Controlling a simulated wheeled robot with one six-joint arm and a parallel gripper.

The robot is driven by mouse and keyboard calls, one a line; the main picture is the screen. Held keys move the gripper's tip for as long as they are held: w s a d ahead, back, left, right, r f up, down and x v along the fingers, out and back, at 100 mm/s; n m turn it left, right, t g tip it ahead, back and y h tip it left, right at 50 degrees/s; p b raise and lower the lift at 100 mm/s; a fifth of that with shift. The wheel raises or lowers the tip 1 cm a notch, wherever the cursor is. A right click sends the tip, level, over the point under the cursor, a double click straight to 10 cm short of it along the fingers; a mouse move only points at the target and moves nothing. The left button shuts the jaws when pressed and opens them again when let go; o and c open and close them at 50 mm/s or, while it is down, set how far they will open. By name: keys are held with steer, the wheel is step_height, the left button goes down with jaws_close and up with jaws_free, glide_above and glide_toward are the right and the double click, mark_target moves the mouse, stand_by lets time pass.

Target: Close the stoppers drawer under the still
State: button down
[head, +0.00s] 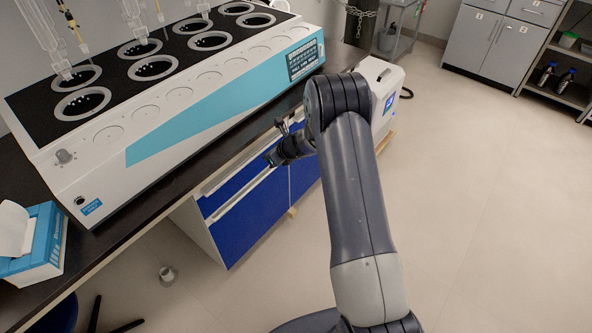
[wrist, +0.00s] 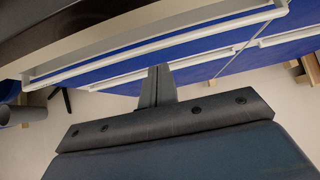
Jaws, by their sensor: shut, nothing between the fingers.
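The still (head: 190,95) is a long white and teal unit with several round heating wells, standing on a dark bench. Under it is a cabinet with blue drawer fronts (head: 245,219) and white handle strips. The upper blue front (wrist: 180,47) also shows in the wrist view, just beyond my fingers. My gripper (head: 272,160) is at the upper front of this cabinet, and its shut fingers (wrist: 157,74) point at the blue front. I cannot tell whether they touch it. My arm hides part of the cabinet. No drawer label is readable, and how far any drawer stands out is unclear.
A blue tissue box (head: 42,243) sits on the bench's left end. A white unit (head: 382,95) stands past the cabinet at the right. A small cup-like item (head: 168,274) is on the floor. Grey cabinets (head: 490,42) stand at the back. The floor at right is clear.

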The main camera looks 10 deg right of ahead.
steer(key=f+v, duration=0.1)
steer(key=v, duration=1)
steer(key=shift+s+d+r, duration=0.2)
steer(key=shift+s+d, duration=0.2)
steer(key=shift+s, duration=0.05)
steer(key=w+a+r+p+x, duration=0.1)
steer(key=r+x, duration=0.1)
steer(key=x, duration=1.1)
steer(key=shift+w+a, duration=0.2)
steer(key=shift+w, duration=0.15)
steer(key=shift+r, duration=0.1)
